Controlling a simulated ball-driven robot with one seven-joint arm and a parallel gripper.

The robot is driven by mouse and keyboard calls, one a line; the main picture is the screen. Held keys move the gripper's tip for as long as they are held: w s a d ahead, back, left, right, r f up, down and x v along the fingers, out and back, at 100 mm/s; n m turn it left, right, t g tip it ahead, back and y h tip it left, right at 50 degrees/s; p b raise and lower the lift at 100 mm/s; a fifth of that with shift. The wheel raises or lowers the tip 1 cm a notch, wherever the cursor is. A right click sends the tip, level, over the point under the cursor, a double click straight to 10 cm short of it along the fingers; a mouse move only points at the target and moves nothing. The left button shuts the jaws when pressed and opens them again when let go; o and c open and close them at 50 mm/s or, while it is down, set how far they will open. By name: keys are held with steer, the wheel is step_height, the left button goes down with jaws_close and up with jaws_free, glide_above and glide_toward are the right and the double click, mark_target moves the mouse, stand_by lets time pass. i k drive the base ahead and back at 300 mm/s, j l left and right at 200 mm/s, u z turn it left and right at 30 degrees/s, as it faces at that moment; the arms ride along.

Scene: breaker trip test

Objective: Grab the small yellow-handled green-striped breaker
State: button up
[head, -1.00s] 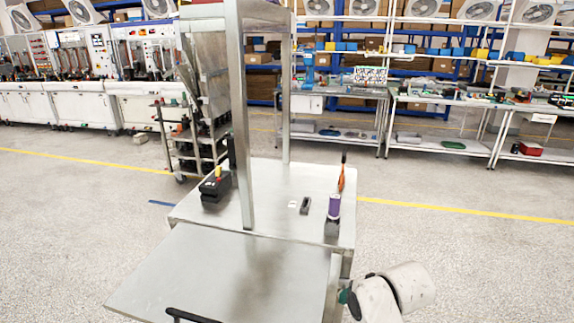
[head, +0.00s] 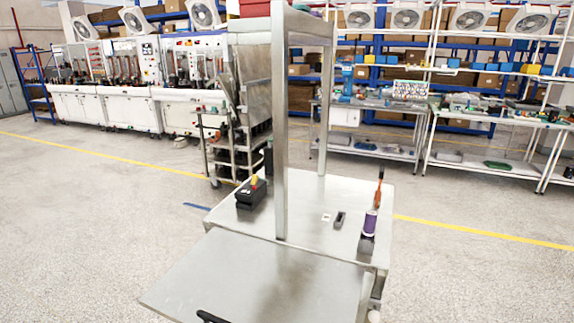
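A black block-like device (head: 251,193) with a yellow upright part (head: 254,181) stands at the left side of the metal cart top (head: 300,232). It may be the breaker, but no green stripe can be made out at this size. A small dark grey piece (head: 339,219) lies flat near the middle of the cart, beside a small white square (head: 326,217). My gripper is not in view.
A metal post (head: 280,130) rises from the cart between the black device and the small pieces. A purple cylinder (head: 370,223) and an orange-handled tool (head: 379,187) stand at the right. A lower metal panel (head: 230,275) extends in front. Open floor lies on both sides.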

mark_target(248, 199)
steer(key=i+j+u, duration=0.2)
steer(key=j+u, duration=0.2)
steer(key=i+j+u, duration=0.25)
steer(key=u, duration=0.15)
steer(key=i+j+u, duration=0.35)
steer(key=i+u, duration=0.25)
steer(key=u, duration=0.15)
steer(key=i+j, duration=0.1)
steer(key=i, duration=0.25)
steer(key=i+j, duration=0.1)
steer(key=i, duration=0.2)
